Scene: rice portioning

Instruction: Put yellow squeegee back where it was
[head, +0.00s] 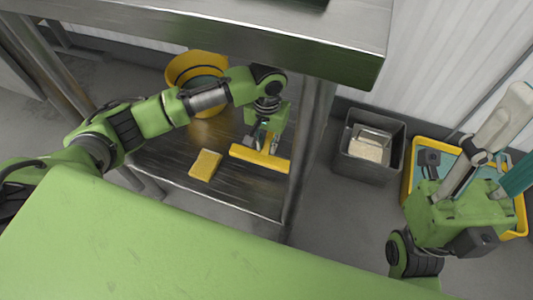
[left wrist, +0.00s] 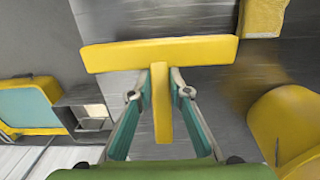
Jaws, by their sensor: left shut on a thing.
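The yellow squeegee (head: 258,158) is at the lower shelf (head: 235,195) under the steel table. My left gripper (head: 264,138) reaches down there and is shut on its handle. In the left wrist view the handle of the squeegee (left wrist: 162,105) stands between the two fingers (left wrist: 160,88), with the wide yellow head beyond the fingertips. I cannot tell whether the head touches the shelf. My right gripper (head: 512,140) is at the right, over a yellow crate, with its fingers apart and nothing seen between them.
A yellow sponge (head: 205,165) lies on the shelf left of the squeegee. A yellow bucket (head: 180,68) stands behind. The table top (head: 345,40) and its leg (head: 308,145) bound the space. A dark bin (head: 345,165) and the yellow crate (head: 409,172) stand right of the leg.

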